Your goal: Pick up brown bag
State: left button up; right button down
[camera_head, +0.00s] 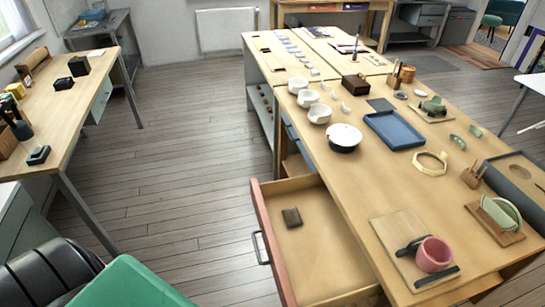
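A small dark brown, flat, squarish item (291,217) lies in the open drawer (318,245) of the long wooden workbench. It may be the brown bag, but it is too small in view to be sure. Neither of my grippers is in view.
The drawer juts left from the workbench (385,180), which holds bowls, a blue tray (393,130) and a pink cup (434,254). A black chair (50,272) and a green rounded object (130,285) stand at lower left. The wooden floor between the tables is clear.

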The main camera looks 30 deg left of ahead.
aim_at(291, 216)
jog(key=u, duration=1)
jog(key=l+z, duration=0.1)
jog(key=z, duration=1.4)
jog(key=u, duration=1.3)
jog(key=i, duration=0.05)
